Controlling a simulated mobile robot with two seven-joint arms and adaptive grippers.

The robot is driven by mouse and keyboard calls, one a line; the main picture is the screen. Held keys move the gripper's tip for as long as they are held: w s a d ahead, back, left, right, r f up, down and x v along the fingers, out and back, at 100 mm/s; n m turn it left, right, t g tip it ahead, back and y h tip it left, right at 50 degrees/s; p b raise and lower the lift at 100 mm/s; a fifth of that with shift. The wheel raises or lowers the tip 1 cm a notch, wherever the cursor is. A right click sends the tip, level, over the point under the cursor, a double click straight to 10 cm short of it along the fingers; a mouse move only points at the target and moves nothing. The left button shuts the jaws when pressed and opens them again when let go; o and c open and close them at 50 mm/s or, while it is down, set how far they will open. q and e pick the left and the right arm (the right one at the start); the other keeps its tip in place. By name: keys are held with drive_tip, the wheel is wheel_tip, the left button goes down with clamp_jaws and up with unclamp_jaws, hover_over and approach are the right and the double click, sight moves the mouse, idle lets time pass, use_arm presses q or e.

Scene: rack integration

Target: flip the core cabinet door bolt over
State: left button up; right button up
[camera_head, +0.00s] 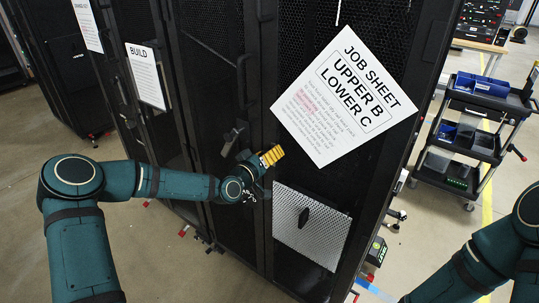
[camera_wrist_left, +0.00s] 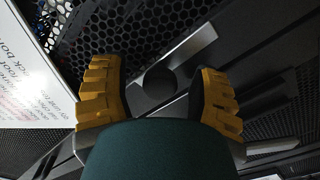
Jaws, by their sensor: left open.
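The core cabinet door bolt (camera_head: 232,138) is a dark grey flat lever on the black cabinet front in the head view. In the left wrist view a grey bar with a round dark pivot (camera_wrist_left: 160,79) slants up to the right, in the gap between my finger pads. My left gripper (camera_head: 271,156) has yellow ribbed fingers and is at the cabinet front, just right of and below the bolt in the head view. In the left wrist view the left gripper (camera_wrist_left: 162,95) is open and empty. I cannot tell whether a finger touches the bar. My right gripper is out of view.
A white job sheet (camera_head: 345,95) hangs on the cabinet front, right of my left gripper. Below it is a light mesh panel (camera_head: 325,235) with a black handle (camera_head: 303,217). A vertical door handle (camera_head: 241,82) is above the bolt. A cart (camera_head: 470,140) stands at right.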

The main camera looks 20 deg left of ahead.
use_arm(q)
clamp_jaws()
wheel_tip(320, 180, down, 3)
drive_tip(key=b, duration=0.3)
drive_tip(key=shift+f, duration=0.3)
unclamp_jaws()
drive_tip(key=v, duration=1.2)
